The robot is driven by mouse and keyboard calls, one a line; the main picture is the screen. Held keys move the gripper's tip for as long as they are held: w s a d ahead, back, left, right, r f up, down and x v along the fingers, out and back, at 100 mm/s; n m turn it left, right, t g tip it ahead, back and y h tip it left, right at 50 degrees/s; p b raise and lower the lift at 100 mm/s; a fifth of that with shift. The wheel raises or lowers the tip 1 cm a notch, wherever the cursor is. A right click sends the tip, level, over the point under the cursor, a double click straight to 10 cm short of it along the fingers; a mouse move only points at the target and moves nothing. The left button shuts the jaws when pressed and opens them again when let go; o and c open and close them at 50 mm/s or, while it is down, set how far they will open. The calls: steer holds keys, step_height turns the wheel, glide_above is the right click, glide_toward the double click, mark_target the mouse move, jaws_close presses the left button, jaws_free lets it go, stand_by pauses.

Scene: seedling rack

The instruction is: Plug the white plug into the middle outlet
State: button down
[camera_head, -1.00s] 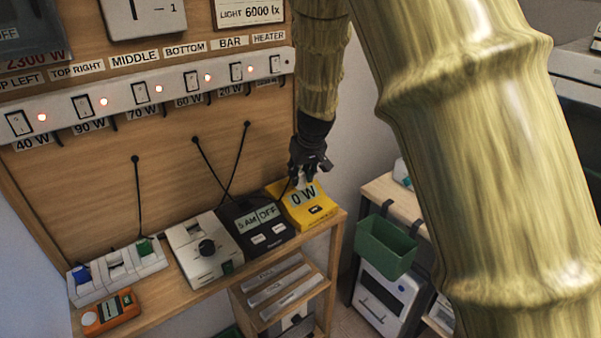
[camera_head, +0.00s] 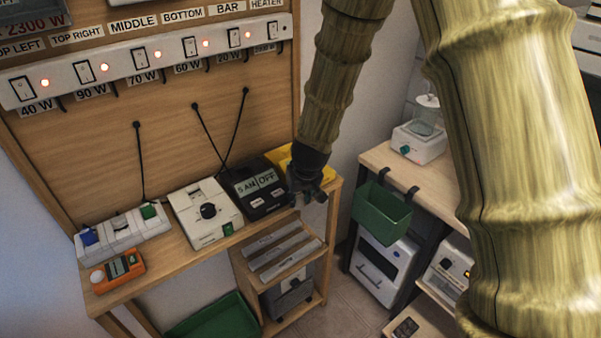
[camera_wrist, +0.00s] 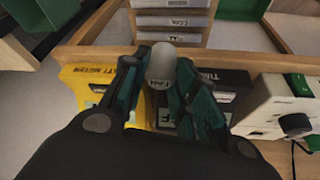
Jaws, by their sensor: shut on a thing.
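My gripper (camera_wrist: 165,85) is shut on a pale grey-white rounded piece, likely the white plug (camera_wrist: 162,64), with small dark lettering on its side. In the head view my gripper (camera_head: 308,192) hangs at the right front of the shelf, by the yellow box; the plug is hard to make out there. The outlet strip (camera_head: 126,237) lies at the shelf's left end. A blue plug (camera_head: 89,236) is at its left place and a green one (camera_head: 148,211) at its right. The middle place (camera_head: 120,223) looks white with a dark spot; I cannot tell whether it is empty.
Between gripper and strip stand a white box with a black knob (camera_head: 207,213) and a black timer (camera_head: 257,189). The yellow box (camera_head: 281,157) is partly hidden. An orange meter (camera_head: 118,270) lies before the strip. Black cords hang from the board.

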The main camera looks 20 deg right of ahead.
steer(key=s+a+f, duration=0.1)
steer(key=s+f, duration=0.3)
steer(key=f, duration=0.1)
steer(key=shift+a, duration=0.35)
steer(key=shift+s, duration=0.15)
